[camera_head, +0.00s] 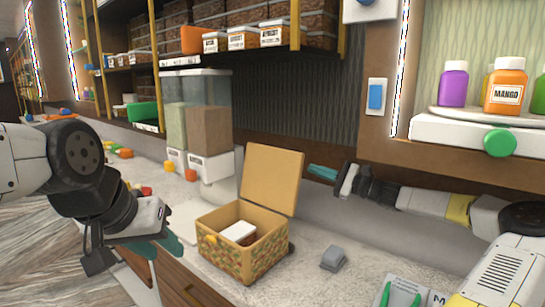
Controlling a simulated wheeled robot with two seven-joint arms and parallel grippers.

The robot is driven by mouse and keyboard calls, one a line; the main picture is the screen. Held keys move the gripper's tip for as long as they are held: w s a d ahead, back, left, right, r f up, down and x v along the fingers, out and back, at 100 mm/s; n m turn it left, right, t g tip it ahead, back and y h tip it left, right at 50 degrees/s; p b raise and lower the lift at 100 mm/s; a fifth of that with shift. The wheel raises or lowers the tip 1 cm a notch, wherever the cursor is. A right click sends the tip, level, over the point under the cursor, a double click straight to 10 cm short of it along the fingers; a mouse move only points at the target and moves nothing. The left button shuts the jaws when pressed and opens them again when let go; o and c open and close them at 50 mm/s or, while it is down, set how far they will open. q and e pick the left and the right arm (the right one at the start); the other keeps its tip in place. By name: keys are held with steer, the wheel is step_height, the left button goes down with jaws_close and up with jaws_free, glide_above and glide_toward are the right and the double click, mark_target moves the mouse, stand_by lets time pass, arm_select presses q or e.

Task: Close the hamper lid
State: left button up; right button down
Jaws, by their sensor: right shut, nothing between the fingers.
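Clear dispensers (208,130) stand behind the hamper to the left. A grey block (334,258) lies right of it, and a card with green pieces (410,292) is at the front right. Jars stand on a round stand (488,117) at the upper right.

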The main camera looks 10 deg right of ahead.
steer(key=x, duration=1)
steer(key=shift+w, duration=0.35)
steer(key=shift+a, duration=0.15)
